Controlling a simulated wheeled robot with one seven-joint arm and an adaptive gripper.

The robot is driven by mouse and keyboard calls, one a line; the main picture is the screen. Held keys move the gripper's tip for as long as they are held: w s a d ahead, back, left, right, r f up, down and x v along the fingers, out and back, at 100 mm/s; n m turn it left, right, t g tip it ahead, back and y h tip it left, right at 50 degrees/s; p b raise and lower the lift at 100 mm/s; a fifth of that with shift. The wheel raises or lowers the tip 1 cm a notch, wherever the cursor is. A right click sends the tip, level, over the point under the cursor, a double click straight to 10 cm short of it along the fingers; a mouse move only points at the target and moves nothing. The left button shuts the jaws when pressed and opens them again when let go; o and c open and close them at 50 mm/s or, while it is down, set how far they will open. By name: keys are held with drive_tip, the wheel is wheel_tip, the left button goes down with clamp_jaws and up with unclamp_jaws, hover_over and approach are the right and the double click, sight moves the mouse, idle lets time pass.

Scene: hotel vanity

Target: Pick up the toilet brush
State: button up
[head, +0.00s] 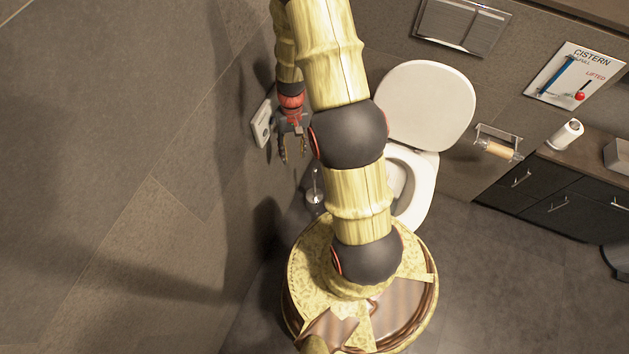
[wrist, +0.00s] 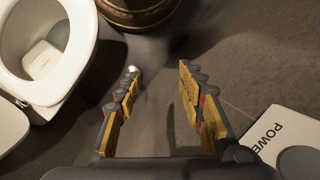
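The toilet brush (head: 315,190) stands upright on the floor between the left wall and the toilet, with a thin handle and a pale round base. My gripper (head: 293,157) is above it and a little to its left in the head view, pointing down close to the wall. In the wrist view my gripper (wrist: 159,70) is open with nothing between its fingers. A small bright tip at the end of the left finger may be part of the brush; the rest of the brush is hidden there.
The white toilet (head: 423,190) stands to the right with its lid raised and also shows in the wrist view (wrist: 47,103). A white wall plate (head: 263,123) is close beside my gripper. A paper holder (head: 498,146) and dark cabinet (head: 560,195) are farther right.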

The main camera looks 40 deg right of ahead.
drive_tip(key=d+f, duration=0.3)
drive_tip(key=f, duration=0.7)
drive_tip(key=d+f+t+h, duration=0.1)
drive_tip(key=d+f, duration=0.3)
drive_tip(key=f, duration=0.6)
drive_tip(key=w+d+f+t+h, duration=0.1)
drive_tip(key=d+f, duration=0.3)
drive_tip(key=f, duration=0.6)
drive_tip(key=shift+d+f+n, duration=0.2)
drive_tip(key=shift+n, duration=0.1)
drive_tip(key=shift+w+f+b, duration=0.15)
drive_tip(key=shift+f+b, duration=0.3)
drive_tip(key=shift+f, duration=1.05)
drive_tip(key=shift+w+f+b, duration=0.15)
drive_tip(key=shift+f+b, duration=0.3)
drive_tip(key=shift+f, duration=1.05)
drive_tip(key=shift+c, duration=1.3)
drive_tip(key=c, duration=0.7)
clamp_jaws()
